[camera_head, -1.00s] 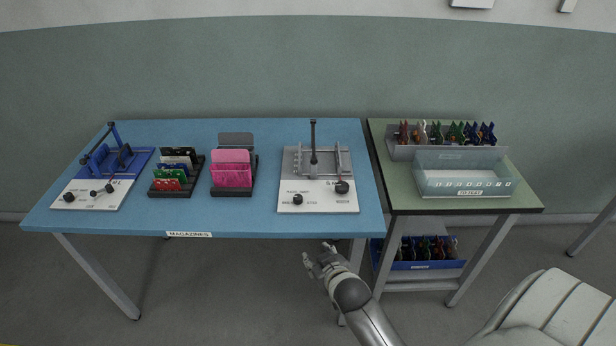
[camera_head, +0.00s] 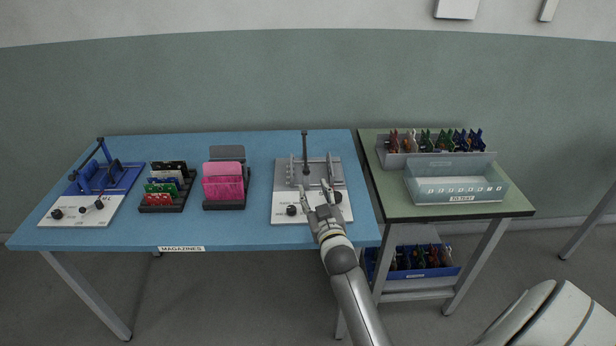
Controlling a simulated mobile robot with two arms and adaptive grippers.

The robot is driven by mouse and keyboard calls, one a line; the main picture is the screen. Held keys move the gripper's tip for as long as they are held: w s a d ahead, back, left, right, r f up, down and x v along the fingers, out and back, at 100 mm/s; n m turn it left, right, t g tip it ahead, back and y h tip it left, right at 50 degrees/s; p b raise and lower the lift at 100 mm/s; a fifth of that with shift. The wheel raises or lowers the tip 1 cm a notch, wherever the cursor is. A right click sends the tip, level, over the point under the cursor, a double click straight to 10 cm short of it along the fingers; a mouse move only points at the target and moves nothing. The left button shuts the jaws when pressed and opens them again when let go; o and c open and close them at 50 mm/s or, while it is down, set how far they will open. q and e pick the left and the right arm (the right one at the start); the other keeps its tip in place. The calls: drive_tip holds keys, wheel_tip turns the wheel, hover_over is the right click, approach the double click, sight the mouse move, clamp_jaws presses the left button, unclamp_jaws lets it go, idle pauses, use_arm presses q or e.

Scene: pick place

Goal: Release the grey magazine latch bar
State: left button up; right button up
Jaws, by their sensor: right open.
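The grey magazine fixture (camera_head: 292,172) stands on a white base plate (camera_head: 283,216) at the right part of the blue table. A black knob (camera_head: 292,210) sits at the plate's front left; another dark knob is partly hidden by my gripper. My right gripper (camera_head: 318,194) is open and empty, over the front part of the plate, with its fingers pointing at the fixture. I cannot tell whether a fingertip touches anything. My left gripper is not in view.
A blue fixture (camera_head: 117,177) with an angled bar stands at the table's left. Racks with coloured cards (camera_head: 165,188) and pink cards (camera_head: 223,184) stand between the fixtures. A green side table (camera_head: 400,208) at the right carries a clear bin (camera_head: 455,187).

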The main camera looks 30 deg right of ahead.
sight(307, 175)
drive_tip(key=x, duration=0.8)
drive_tip(key=shift+w+d, duration=0.1)
drive_tip(key=shift+w, duration=0.05)
clamp_jaws()
